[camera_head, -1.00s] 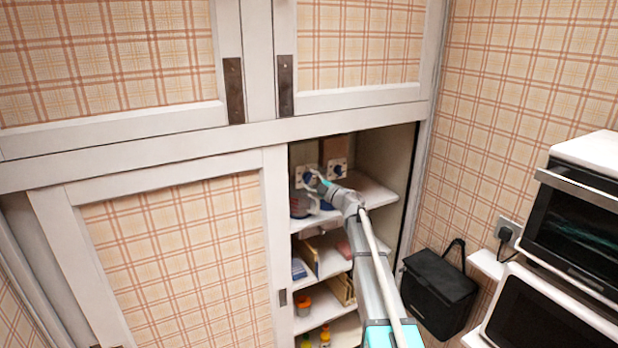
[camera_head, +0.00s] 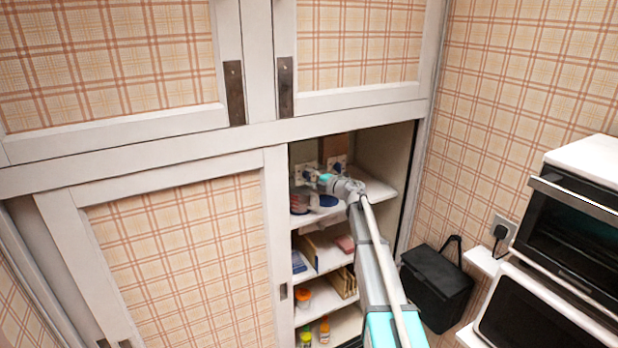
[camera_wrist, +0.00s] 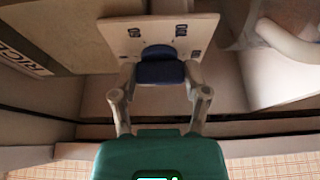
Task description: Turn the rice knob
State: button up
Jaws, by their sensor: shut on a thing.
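The blue knob (camera_wrist: 160,71) sits on a pale square plate (camera_wrist: 122,38) with dark slots. A "RICE" label (camera_wrist: 24,58) shows left of the plate in the wrist view. My gripper (camera_wrist: 161,76) has one finger on each side of the knob and is shut on it. In the head view my gripper (camera_head: 316,178) reaches into the open cupboard at the left plate (camera_head: 299,170) and covers most of that knob. A second blue knob (camera_head: 338,167) on a similar plate is just to the right.
Cupboard shelves (camera_head: 375,191) below the knobs hold jars, boxes and bottles. A sliding door (camera_head: 277,240) closes off the left side. A black bag (camera_head: 436,285) and a dark oven (camera_head: 575,235) stand to the right.

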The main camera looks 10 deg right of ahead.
jog(key=shift+s+a+f, duration=0.1)
jog(key=shift+s, duration=0.05)
jog(key=o, duration=1.2)
jog(key=shift+c, duration=0.2)
jog(key=v, duration=1.2)
jog(key=shift+r, duration=0.2)
